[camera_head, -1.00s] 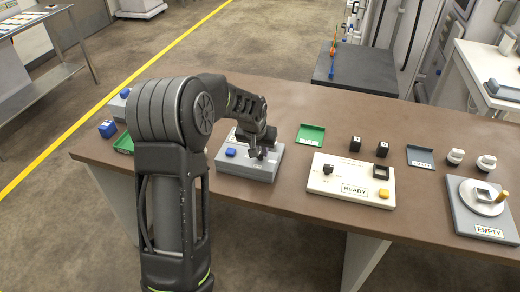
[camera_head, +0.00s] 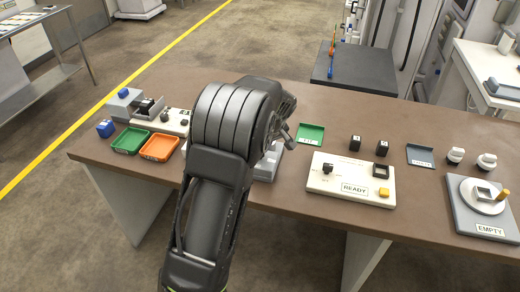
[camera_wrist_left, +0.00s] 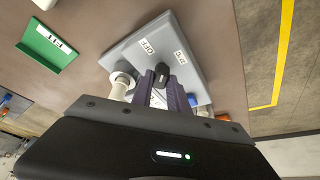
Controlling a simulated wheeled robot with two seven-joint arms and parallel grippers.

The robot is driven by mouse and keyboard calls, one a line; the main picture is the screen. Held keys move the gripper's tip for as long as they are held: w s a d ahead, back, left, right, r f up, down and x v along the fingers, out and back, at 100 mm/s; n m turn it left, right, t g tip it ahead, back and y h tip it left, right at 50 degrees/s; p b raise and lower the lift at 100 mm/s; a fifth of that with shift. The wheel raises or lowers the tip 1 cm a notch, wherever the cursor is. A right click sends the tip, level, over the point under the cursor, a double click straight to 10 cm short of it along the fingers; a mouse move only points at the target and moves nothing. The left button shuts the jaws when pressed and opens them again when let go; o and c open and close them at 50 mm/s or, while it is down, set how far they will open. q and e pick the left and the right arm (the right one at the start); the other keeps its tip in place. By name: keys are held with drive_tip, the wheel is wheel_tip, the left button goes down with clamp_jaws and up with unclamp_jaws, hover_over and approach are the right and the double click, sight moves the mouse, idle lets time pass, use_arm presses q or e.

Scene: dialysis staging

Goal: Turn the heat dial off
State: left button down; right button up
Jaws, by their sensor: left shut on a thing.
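The grey box with the heat dial (camera_wrist_left: 162,72) fills the middle of the left wrist view. The dial is a small black knob, and it sits between the fingertips of my left gripper (camera_wrist_left: 165,92), which is shut on it. A label reading OFF and a second label that is hard to read lie beyond the knob. A pale round knob (camera_wrist_left: 122,82) is beside the fingers on the same box. In the head view my arm hides most of the grey box (camera_head: 268,165) and the gripper. My right gripper is not in view.
A white READY panel (camera_head: 350,172) stands right of the grey box, with a green tray (camera_head: 310,134) behind. Another green tray (camera_head: 131,140) and an orange tray (camera_head: 159,145) lie at the left. A grey EMPTY platform (camera_head: 480,220) stands at the far right.

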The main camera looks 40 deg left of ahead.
use_arm(q)
drive_tip(key=n+g, duration=0.1)
drive_tip(key=n, duration=0.3)
drive_tip(key=shift+w+n+g, duration=0.2)
drive_tip(key=shift+n+g, duration=0.1)
drive_tip(key=shift+g, duration=0.1)
drive_tip(key=n+g, duration=0.1)
drive_tip(key=n, duration=0.3)
drive_tip(key=shift+g, duration=0.3)
drive_tip(key=shift+n, duration=0.3)
drive_tip(key=c, duration=1.3)
unclamp_jaws()
drive_tip(key=shift+w, duration=0.1)
drive_tip(key=v, duration=0.7)
drive_tip(key=shift+d+r+b, duration=0.2)
drive_tip(key=shift+r+b, duration=0.15)
drive_tip(key=shift+b, duration=0.05)
drive_tip(key=shift+f, duration=0.1)
